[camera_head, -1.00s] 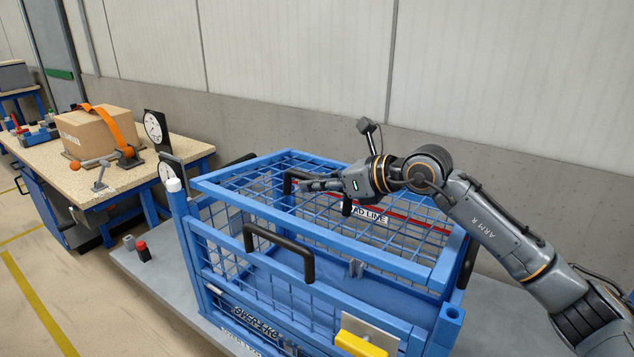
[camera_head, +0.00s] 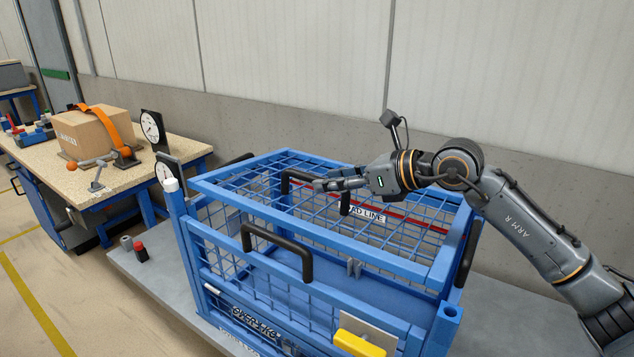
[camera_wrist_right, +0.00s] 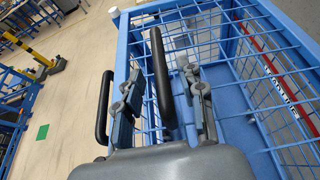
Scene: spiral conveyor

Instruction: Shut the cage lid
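The blue mesh cage (camera_head: 215,181) stands in the middle of the head view, with a mesh-filled frame at its top. I cannot tell for sure how far its lid stands open. A black bar handle (camera_head: 290,180) is at the top, and another black handle (camera_head: 278,240) is on the near side. My right gripper (camera_head: 322,184) reaches in from the right at the upper handle. In the right wrist view its fingers (camera_wrist_right: 160,88) are apart, with a black handle bar (camera_wrist_right: 157,50) between them and gaps on both sides. My left gripper is not in view.
A "LOAD LINE" label (camera_head: 364,214) and red stripe run along the cage's far side. A yellow block (camera_head: 358,343) is at the near right corner. A workbench (camera_head: 125,178) with a cardboard box (camera_head: 90,133) stands to the left. Yellow-lined floor lies before it.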

